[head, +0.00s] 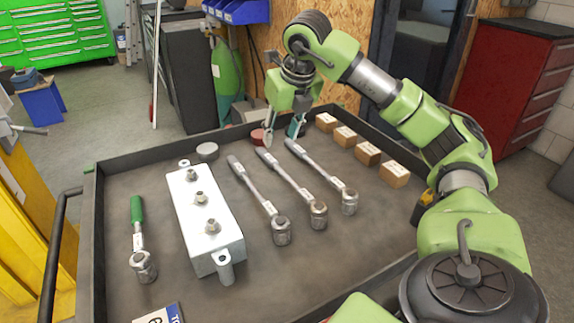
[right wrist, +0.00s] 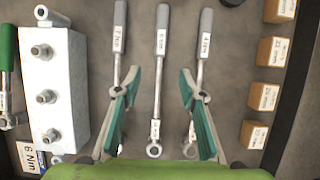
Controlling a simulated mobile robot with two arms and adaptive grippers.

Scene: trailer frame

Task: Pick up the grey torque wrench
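Three grey-handled torque wrenches lie side by side on the cart top: a left one (head: 258,200), a middle one (head: 291,188) and a right one (head: 322,176). In the right wrist view they are the left (right wrist: 118,45), middle (right wrist: 160,60) and right (right wrist: 203,50) wrenches, each with a small label. My right gripper (head: 283,132) is open and empty at the cart's far side, near the handle ends. In the right wrist view its fingers (right wrist: 160,78) frame the middle wrench without visible contact and partly cover the outer two. My left gripper is not in view.
A metal block (head: 205,225) with studs lies left of the wrenches, with a green-handled wrench (head: 138,235) beyond it. Several wooden blocks (head: 368,153) line the right edge. A grey disc (head: 207,151) and red disc (head: 257,136) are at the back. A raised rim (head: 150,155) surrounds the cart.

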